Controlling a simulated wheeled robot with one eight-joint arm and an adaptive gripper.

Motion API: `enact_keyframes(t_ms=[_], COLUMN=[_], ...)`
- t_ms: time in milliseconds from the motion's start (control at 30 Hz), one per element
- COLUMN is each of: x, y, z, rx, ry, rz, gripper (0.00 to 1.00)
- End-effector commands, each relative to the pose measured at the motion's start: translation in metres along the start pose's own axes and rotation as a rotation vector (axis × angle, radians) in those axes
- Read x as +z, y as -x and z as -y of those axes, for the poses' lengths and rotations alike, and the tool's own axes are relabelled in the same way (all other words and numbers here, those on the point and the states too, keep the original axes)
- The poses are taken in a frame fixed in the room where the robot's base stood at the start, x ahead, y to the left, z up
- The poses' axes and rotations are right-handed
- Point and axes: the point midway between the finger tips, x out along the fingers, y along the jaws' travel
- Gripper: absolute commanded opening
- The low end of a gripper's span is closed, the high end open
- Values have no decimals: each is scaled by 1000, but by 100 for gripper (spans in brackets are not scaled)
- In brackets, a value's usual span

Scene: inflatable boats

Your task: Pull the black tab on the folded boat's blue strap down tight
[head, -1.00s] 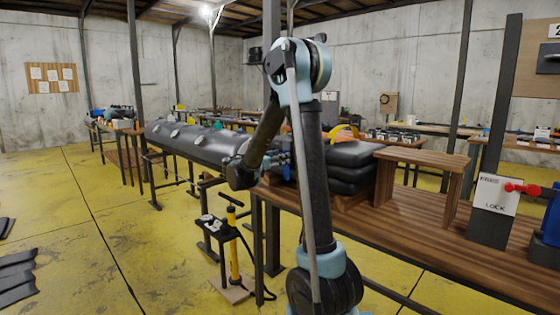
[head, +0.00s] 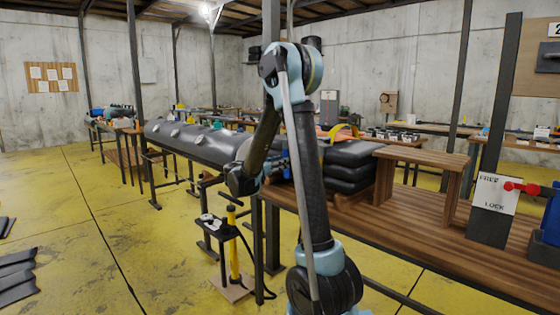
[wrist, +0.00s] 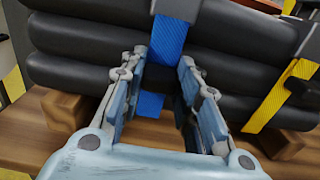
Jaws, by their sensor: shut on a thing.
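The folded boat is a stack of thick black rolls (wrist: 85,45) across the wrist view; it also shows in the head view (head: 352,165). My gripper (wrist: 163,62) is shut on this piece, with a finger on each side. In the head view my arm hides the gripper's contact.
A yellow strap (wrist: 268,112) with a black buckle crosses the boat at right. Wooden supports (wrist: 62,108) lie under the boat on the wooden bench (head: 420,215). A wooden stand (head: 420,158) is right of the boat. A yellow pump (head: 233,255) stands on the floor left of the bench.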

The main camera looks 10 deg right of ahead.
Motion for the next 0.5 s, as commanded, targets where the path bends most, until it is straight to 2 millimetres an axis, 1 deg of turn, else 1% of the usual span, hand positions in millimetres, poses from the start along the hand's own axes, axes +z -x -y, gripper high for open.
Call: enact_keyframes(t_ms=[33, 100, 233, 367, 500], x=[-9, -20, -36, -46, -49], y=[0, 0, 0, 1, 1], z=[-4, -4, -4, -4, -4], rx=[6, 6, 7, 8, 8], ry=[0, 0, 0, 0, -1], rz=[-1, -1, -1, -1, -2], gripper=[0, 0, 0, 0, 0])
